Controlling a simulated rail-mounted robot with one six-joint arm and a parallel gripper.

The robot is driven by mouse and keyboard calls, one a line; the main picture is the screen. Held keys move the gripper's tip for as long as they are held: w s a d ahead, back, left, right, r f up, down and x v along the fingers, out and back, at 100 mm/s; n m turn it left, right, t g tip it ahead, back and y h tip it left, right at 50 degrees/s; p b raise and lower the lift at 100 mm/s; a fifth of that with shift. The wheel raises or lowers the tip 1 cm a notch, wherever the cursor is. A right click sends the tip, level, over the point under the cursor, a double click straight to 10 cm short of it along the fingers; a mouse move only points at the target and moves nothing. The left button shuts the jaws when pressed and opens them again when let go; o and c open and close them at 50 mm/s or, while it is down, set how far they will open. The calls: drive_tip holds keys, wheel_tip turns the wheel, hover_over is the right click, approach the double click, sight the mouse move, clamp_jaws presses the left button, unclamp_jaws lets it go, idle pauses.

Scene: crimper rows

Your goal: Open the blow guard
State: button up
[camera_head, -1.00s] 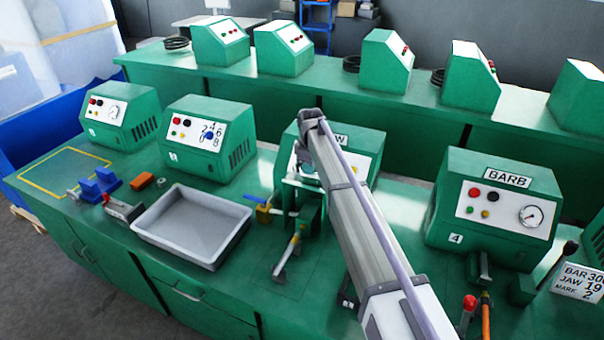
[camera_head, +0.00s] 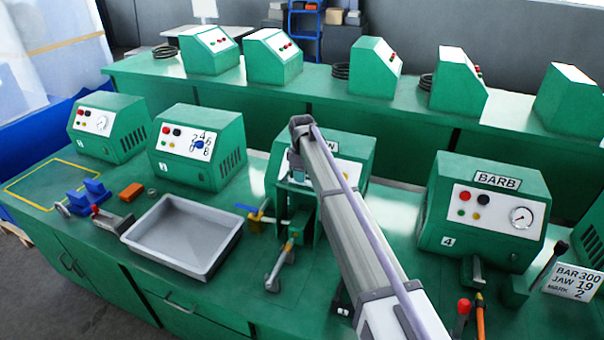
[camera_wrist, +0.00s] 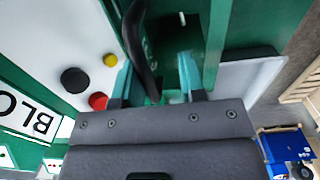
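The machine with the partly covered label (camera_head: 350,150) stands mid-bench in the head view, behind my arm. In the wrist view its white panel (camera_wrist: 60,45) shows a label beginning "BLO", with black, yellow and red buttons. A black curved handle (camera_wrist: 139,45) stands in front of a green housing; whether it belongs to the blow guard I cannot tell. My gripper (camera_wrist: 154,80) has its two teal fingers apart, one on each side of the handle's line. The handle looks closer to the left finger; contact is unclear. In the head view my arm hides the fingers.
A grey tray (camera_head: 150,236) lies left of the machine. A clamp-like tool (camera_head: 283,262) and a blue-and-yellow part (camera_head: 255,215) are in front of the machine. The BARB machine (camera_head: 485,205) stands to the right, with red and orange handles (camera_head: 463,306) before it.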

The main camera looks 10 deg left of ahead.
wheel_tip(320, 180, up, 11)
drive_tip(key=p, duration=1.1)
drive_tip(key=shift+f, duration=0.1)
drive_tip(key=s+d+f+m+b, duration=0.4)
drive_tip(key=s+d+m, duration=0.1)
drive_tip(key=s+d, duration=0.5)
drive_tip(key=s+d+f+m+b, duration=0.5)
drive_tip(key=s+d, duration=0.5)
drive_tip(key=s, duration=0.4)
drive_tip(key=s+d+f+m+b, duration=0.5)
drive_tip(key=s+d, duration=0.5)
drive_tip(key=s, duration=0.2)
drive_tip(key=shift+s+d+m, duration=0.25)
drive_tip(key=shift+d+m, duration=0.05)
drive_tip(key=shift+d, duration=0.05)
